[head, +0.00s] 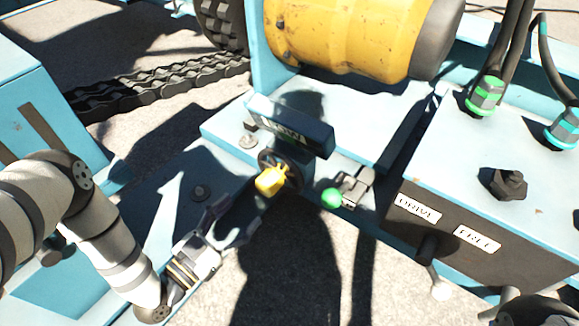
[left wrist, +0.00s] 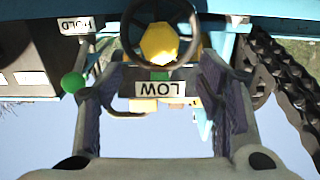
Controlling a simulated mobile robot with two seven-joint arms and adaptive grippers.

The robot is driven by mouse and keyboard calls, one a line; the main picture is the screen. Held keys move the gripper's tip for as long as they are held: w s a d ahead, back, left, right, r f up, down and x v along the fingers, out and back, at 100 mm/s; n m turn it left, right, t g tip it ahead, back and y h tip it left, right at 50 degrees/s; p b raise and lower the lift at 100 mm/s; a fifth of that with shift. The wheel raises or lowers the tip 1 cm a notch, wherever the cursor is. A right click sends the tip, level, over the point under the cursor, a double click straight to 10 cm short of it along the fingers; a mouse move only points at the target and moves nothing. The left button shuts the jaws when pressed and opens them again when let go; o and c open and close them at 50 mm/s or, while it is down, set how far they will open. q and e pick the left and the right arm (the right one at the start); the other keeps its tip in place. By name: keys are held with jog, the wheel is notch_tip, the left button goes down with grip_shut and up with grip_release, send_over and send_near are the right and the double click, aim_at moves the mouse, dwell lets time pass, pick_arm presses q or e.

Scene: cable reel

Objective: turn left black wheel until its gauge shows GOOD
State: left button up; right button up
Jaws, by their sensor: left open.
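The left black wheel (head: 297,176) stands in front of a dark gauge box (head: 312,134) on the blue frame. A yellow knob (head: 270,181) is on the wheel. In the left wrist view the wheel (left wrist: 124,35) and knob (left wrist: 159,44) are at the top centre. A white plate (left wrist: 160,89) there reads LOW, upside down. My right gripper is not seen.
A green ball handle (head: 331,197) stands close right of the wheel. A box with DRIVE (head: 417,208) and FREE (head: 478,240) labels is at the right. A yellow drum (head: 350,35) is behind.

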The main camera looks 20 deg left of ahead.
aim_at(263, 188)
pick_arm(q)
jog(key=b+x, duration=0.3)
jog(key=x, duration=0.8)
jog(key=shift+b, duration=0.35)
jog(key=shift+w+r, duration=0.1)
jog(key=shift+w, duration=0.2)
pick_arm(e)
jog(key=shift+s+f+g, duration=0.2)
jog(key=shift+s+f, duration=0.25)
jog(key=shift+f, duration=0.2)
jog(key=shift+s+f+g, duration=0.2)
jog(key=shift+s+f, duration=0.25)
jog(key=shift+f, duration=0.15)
pick_arm(q)
jog(key=shift+c, duration=0.2)
jog(key=shift+d, duration=0.1)
grip_shut()
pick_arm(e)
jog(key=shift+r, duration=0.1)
